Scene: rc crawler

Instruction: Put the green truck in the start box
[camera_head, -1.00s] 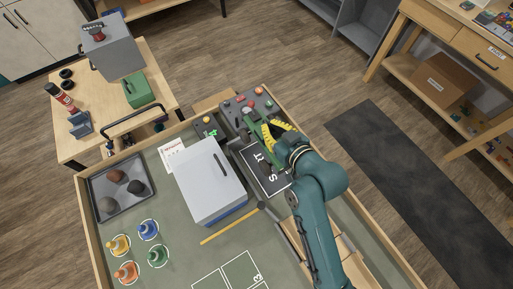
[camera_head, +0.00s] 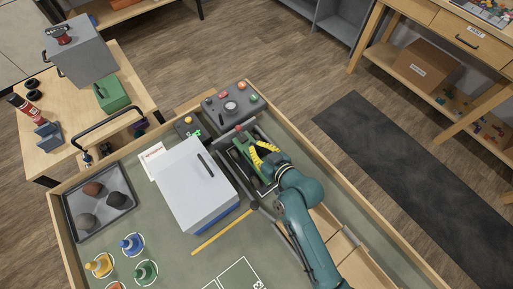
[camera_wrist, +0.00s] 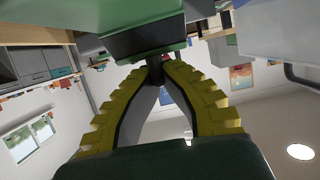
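The green truck (camera_head: 244,153), with dark wheels, is over the black, white-outlined start box (camera_head: 265,189) and hides most of it. Whether its wheels touch the box floor cannot be told. My gripper (camera_head: 263,149), with yellow ridged fingers, is at the truck's right side. In the wrist view the gripper fingertips (camera_wrist: 157,72) come together on a small dark part just below the truck's green body (camera_wrist: 145,40). The gripper looks shut on the truck.
A white-lidded box (camera_head: 192,178) stands left of the start box. A grey control panel (camera_head: 229,106) with buttons is behind it. A yellow-and-black stick (camera_head: 222,232) lies in front. A grey tray (camera_head: 72,207) with rocks and several coloured cones lie further left.

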